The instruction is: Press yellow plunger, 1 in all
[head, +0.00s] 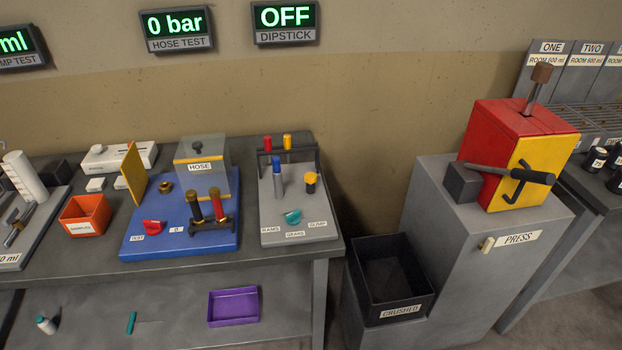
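A short black post with a yellow top (311,180) stands upright on the right of a grey board (300,236) on the left bench. It may be the yellow plunger. A second yellow-topped piece (287,142) sits in the dark rack at the back of the same board, beside a red-topped one (267,143). A blue-topped grey piece (277,170) and a teal knob (292,216) are on the board too. Neither of my grippers is in view.
A blue board (190,242) with a clear HOSE box (205,178) lies left of the grey board. A red and yellow press (515,150) stands on a grey cabinet at right, beside a black CRUSHED bin (408,303). The DIPSTICK display (284,17) reads OFF.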

